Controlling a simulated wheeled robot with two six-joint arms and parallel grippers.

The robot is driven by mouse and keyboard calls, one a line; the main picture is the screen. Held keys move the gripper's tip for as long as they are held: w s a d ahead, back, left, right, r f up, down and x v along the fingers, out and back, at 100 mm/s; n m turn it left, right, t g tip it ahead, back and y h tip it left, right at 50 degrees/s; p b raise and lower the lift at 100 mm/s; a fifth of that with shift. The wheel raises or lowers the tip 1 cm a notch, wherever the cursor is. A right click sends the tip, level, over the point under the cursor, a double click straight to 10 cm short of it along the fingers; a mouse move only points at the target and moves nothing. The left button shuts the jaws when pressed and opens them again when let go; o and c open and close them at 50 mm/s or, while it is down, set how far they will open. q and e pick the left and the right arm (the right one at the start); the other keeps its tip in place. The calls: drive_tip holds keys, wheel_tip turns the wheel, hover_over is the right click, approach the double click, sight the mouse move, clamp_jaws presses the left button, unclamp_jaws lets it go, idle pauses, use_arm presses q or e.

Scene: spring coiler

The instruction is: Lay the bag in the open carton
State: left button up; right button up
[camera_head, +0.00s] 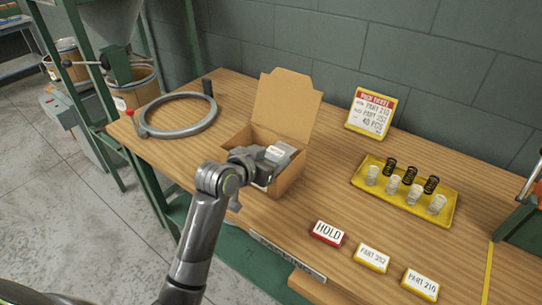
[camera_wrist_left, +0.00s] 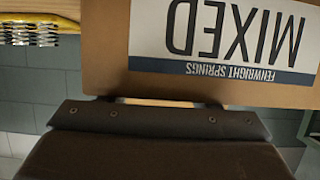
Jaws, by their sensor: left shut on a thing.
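The open carton (camera_head: 291,180) is brown cardboard and stands near the middle of the bench, its back flap (camera_head: 286,100) raised. My left gripper (camera_head: 268,160) is over the carton's opening, shut. A pale grey shape shows at its end. I cannot make out the bag's outline or whether it touches the carton floor. In the left wrist view a brown cardboard face (camera_wrist_left: 105,50) with an upside-down MIXED label (camera_wrist_left: 225,35) is close by, and a dark part covers the bottom. The fingertips are hidden there. My right gripper is out of view.
A grey ring (camera_head: 180,113) lies left of the carton. A yellow tray (camera_head: 425,205) of several springs is to the right, with a ticket (camera_head: 371,114) behind it. HOLD (camera_head: 327,234), PART 352 (camera_head: 372,258) and PART 210 (camera_head: 420,284) blocks line the front. Bare wood lies between.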

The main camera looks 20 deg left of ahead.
use_arm(q)
drive_tip(key=shift+f, duration=0.25)
drive_tip(key=o, duration=1.1)
drive_tip(key=shift+r, duration=0.15)
drive_tip(key=shift+r, duration=0.4)
drive_tip(key=shift+s+a+r, duration=0.1)
drive_tip(key=shift+s+r, duration=0.1)
drive_tip(key=shift+r, duration=0.05)
drive_tip(key=v, duration=1.1)
drive_tip(key=shift+s+a+r+p, duration=0.1)
drive_tip(key=shift+s+p, duration=0.1)
drive_tip(key=shift+p, duration=0.1)
